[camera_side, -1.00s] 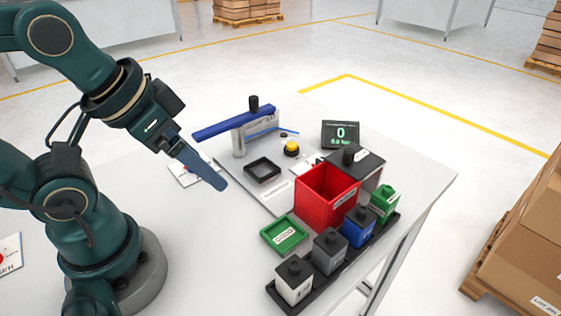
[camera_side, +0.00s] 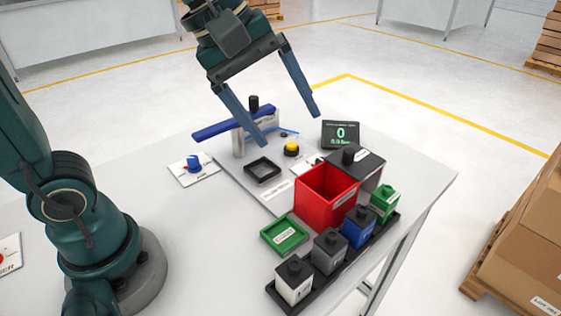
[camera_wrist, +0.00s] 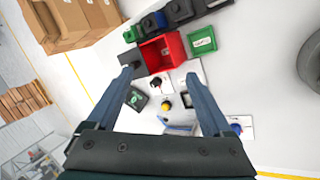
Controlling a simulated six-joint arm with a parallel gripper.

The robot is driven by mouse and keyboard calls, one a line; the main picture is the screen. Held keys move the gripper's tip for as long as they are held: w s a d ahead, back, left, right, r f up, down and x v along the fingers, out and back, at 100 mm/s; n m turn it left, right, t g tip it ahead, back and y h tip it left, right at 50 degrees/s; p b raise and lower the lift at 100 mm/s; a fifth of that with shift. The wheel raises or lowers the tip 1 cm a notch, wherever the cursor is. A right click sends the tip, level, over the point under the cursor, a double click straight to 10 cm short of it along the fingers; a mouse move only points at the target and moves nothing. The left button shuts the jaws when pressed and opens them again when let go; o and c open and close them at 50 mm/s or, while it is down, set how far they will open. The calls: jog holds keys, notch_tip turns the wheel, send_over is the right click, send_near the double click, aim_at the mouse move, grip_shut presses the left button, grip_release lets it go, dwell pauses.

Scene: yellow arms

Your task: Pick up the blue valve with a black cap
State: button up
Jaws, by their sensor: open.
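The blue valve (camera_side: 358,228) is a small block with a dark knob-like cap on top. It stands upright in a black rack (camera_side: 292,308), between a grey block (camera_side: 329,252) and a green block (camera_side: 384,204). In the wrist view the blue valve (camera_wrist: 153,22) is near the top, beyond the red bin. My gripper (camera_side: 288,128) is open and empty, its fingers pointing down over the back of the table. It is well above and to the left of the valve in the side view. The fingers also frame the wrist view (camera_wrist: 159,75).
A tall red bin (camera_side: 326,195) stands right behind the rack, with a dark-lidded box (camera_side: 366,168) beside it. A green tray (camera_side: 285,236) lies in front. A blue lever fixture (camera_side: 235,123), yellow button (camera_side: 292,147) and display (camera_side: 340,134) stand behind. A blue knob (camera_side: 194,163) sits at left.

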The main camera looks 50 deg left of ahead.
jog(key=w+d+f+n+g+h, duration=0.1)
jog(key=w+d+f+n+g, duration=0.1)
jog(key=w+d+f+n, duration=0.45)
jog(key=g, duration=0.1)
send_near(357, 210)
jog(key=w+f, duration=0.2)
jog(key=shift+m+g+h, duration=0.25)
jog(key=shift+g+h, duration=0.15)
jog(key=shift+g, duration=0.4)
jog(key=x, duration=0.5)
jog(key=shift+w, duration=0.15)
jog(key=shift+d+f, duration=0.15)
jog(key=shift+f, duration=0.5)
jog(key=shift+s+x, duration=0.15)
jog(key=shift+x, duration=0.95)
jog(key=shift+s+x, duration=0.1)
jog(key=shift+x, duration=1)
grip_shut()
